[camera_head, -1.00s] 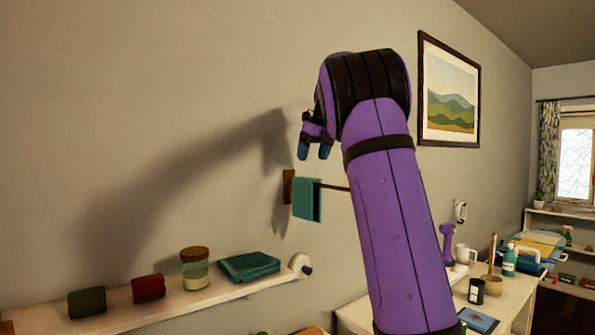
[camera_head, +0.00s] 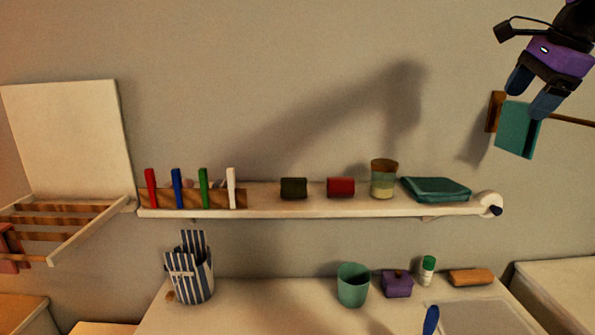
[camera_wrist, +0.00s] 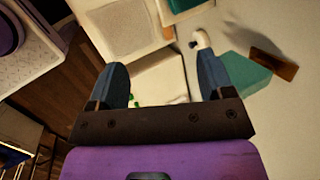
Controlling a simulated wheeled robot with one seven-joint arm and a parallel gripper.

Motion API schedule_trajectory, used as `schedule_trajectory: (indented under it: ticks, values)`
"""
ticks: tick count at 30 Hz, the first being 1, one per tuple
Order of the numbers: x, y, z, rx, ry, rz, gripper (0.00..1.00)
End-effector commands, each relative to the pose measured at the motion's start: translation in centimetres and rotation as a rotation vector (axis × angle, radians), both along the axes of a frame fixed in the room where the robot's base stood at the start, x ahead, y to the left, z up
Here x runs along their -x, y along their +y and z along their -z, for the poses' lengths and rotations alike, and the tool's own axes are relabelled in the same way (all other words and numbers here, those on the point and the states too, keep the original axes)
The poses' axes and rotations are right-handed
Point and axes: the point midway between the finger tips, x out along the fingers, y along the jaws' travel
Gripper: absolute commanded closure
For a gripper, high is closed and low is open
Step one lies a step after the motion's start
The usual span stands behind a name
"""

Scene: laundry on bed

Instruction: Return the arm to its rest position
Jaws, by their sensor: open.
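My gripper (camera_head: 534,92) is at the upper right of the head view, with its two blue fingers apart and nothing between them. It also shows in the wrist view (camera_wrist: 164,85), open and empty. Most of my arm is out of the head view. A teal cloth (camera_head: 517,130) hangs on a wall rail just below and beside the gripper in the head view. The cloth (camera_wrist: 246,76) is to the right of the fingers in the wrist view. I cannot tell whether a fingertip touches it or only overlaps it in the picture.
Below, a counter (camera_head: 250,310) carries a striped holder, a green cup (camera_head: 352,284) and a purple box. A slatted rack (camera_head: 60,225) stands out at left.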

Motion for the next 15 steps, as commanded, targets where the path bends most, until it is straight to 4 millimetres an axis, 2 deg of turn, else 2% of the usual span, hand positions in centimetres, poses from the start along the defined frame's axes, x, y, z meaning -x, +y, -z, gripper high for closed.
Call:
schedule_trajectory:
  ticks: [1,6,12,15]
  values:
    - [1.7,1.7,0.7,0.047,-0.016,-0.114,0.26]
    - [6.9,6.7,3.9,0.253,-0.067,-0.538,0.26]
    - [13.2,11.4,8.7,0.521,-0.112,-1.027,0.26]
    - [15.8,12.9,11.0,0.641,-0.121,-1.232,0.26]
